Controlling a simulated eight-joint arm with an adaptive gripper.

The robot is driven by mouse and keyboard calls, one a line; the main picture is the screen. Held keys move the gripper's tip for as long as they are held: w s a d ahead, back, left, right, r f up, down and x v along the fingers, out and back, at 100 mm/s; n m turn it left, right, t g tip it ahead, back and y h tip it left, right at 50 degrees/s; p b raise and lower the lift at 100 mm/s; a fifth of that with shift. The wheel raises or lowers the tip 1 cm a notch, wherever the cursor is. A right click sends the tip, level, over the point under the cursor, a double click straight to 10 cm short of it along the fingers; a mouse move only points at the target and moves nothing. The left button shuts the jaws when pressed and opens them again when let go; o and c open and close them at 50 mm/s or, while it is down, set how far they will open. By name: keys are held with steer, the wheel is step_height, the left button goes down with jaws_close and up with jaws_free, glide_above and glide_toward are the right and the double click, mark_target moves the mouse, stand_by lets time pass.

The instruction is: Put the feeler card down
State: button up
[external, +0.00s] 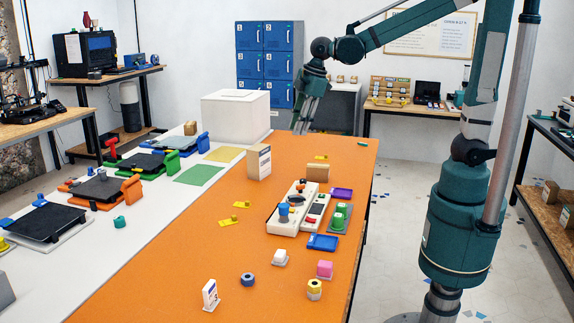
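My gripper (300,127) hangs at the far left end of the orange table (190,282), fingers pointing down, beside the white box. Its fingertips are small and dark here. I cannot tell whether they are open or shut, and no card shows clearly between them. I cannot pick out the feeler card for certain. A small white upright card-like piece (210,295) stands at the table's near end, well away from my gripper.
A white box (236,116) stands left of my gripper. A cream carton (259,162), a brown block (318,172) and a white device with knobs (292,208) stand mid-table. Green (199,174) and yellow (224,154) mats lie on the white strip. Bare orange surface lies below my gripper.

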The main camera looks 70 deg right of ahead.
steer(key=s+d+m+t, duration=0.2)
steer(key=s+m, duration=0.2)
steer(key=s, duration=0.7)
steer(key=s+d+m+t, duration=0.1)
steer(key=s+m, duration=0.4)
steer(key=s, duration=0.7)
steer(key=shift+d+r+m+t, duration=0.3)
steer(key=shift+d+r+t, duration=0.1)
steer(key=shift+d, duration=0.35)
steer(key=shift+f, duration=0.1)
step_height(320, 180, down, 15)
steer(key=b, duration=1.5)
steer(key=shift+o, duration=0.5)
